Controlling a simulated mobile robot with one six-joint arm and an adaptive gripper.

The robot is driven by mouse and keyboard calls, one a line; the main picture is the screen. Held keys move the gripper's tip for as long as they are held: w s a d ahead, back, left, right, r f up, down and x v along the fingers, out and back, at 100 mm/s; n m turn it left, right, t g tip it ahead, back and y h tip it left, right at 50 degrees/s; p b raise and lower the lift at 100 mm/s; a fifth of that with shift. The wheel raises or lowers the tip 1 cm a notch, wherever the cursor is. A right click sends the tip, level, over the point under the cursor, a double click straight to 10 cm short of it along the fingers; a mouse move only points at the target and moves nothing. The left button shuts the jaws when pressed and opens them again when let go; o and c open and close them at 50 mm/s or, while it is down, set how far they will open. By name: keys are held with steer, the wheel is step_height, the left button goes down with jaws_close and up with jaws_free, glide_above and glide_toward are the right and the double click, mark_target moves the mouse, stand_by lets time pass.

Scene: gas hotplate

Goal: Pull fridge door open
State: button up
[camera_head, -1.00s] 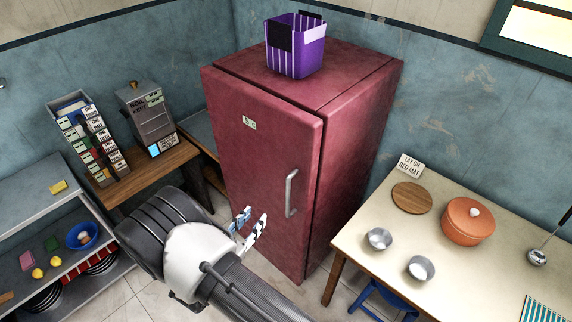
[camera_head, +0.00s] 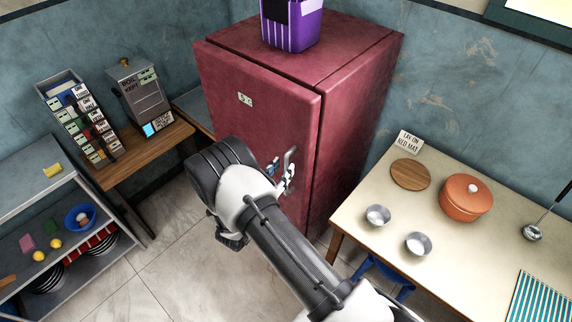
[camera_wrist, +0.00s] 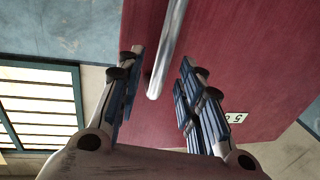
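The red fridge (camera_head: 345,120) stands in the corner, its door (camera_head: 245,125) shut or nearly so. The silver door handle (camera_head: 291,160) is near the door's right edge, partly hidden by my gripper in the head view. My gripper (camera_head: 280,175) is at the handle's lower part. In the wrist view, my gripper's (camera_wrist: 155,95) two blue-padded fingers are spread apart, and the handle (camera_wrist: 168,50) runs into the gap between them. A gap shows on each side of the bar, so the fingers do not appear to grip it.
A purple basket (camera_head: 291,28) sits on the fridge. A table (camera_head: 465,270) with an orange pot (camera_head: 466,200), bowls and a wooden board stands to the right. A shelf (camera_head: 40,195) and a wooden side table (camera_head: 150,153) are on the left. The floor (camera_head: 175,250) between is clear.

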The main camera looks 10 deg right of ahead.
mark_target(285, 166)
steer(key=shift+x, duration=1.75)
steer(key=shift+c, duration=0.6)
jaws_close()
